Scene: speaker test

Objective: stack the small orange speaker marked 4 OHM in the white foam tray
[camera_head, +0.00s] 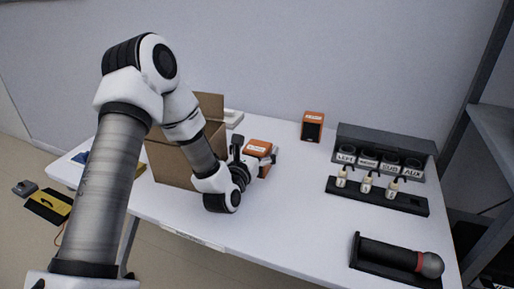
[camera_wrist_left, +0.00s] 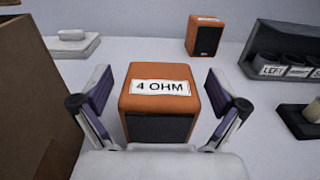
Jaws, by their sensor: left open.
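The small orange speaker (camera_wrist_left: 159,103) marked 4 OHM stands upright on the white table, with its dark grille towards the wrist camera. It also shows partly behind the gripper in the head view (camera_head: 258,146). My left gripper (camera_wrist_left: 158,88) is open, with one finger on each side of the speaker and a visible gap at both sides. A low white slab (camera_wrist_left: 75,47), seemingly the foam tray, lies at the back left with a smaller white piece on it. In the head view it (camera_head: 233,117) is partly hidden by the cardboard box. My right gripper is not in view.
An open cardboard box (camera_head: 168,163) stands close left of the gripper. Another orange speaker (camera_head: 312,126) stands at the back. A dark labelled rack (camera_head: 428,164), a holder with small bottles (camera_head: 410,203) and a microphone-like object (camera_head: 430,264) occupy the right. The front middle is clear.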

